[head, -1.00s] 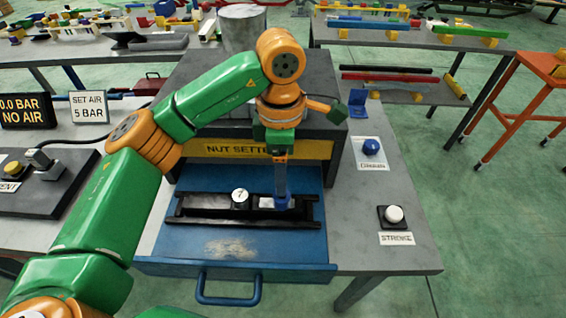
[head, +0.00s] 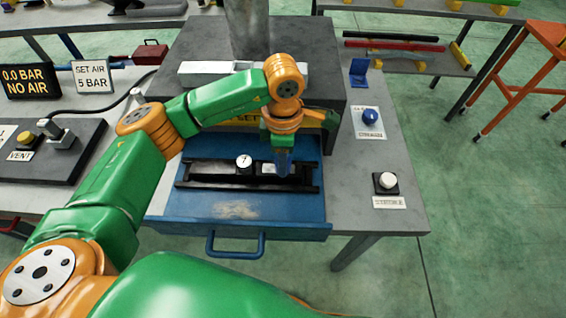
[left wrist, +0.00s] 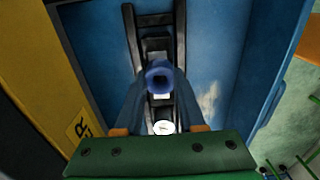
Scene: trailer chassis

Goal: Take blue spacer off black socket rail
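The black socket rail (head: 210,183) lies in the open blue drawer. The blue spacer (left wrist: 160,76) is a round ring seen end-on in the left wrist view, over the rail's middle line. My left gripper (head: 284,168) points down at the right half of the rail. In the left wrist view its two fingers close in on both sides of the spacer and appear to grip it. The fingers hide much of the spacer in the head view. I cannot tell whether it touches the rail. My right gripper is out of view.
A round white piece marked 7 (head: 244,162) stands on the rail left of my gripper. The drawer (head: 290,212) has a handle in front. The grey press housing (head: 315,65) rises behind. A blue button (head: 369,115) and a white button (head: 387,181) sit at the right.

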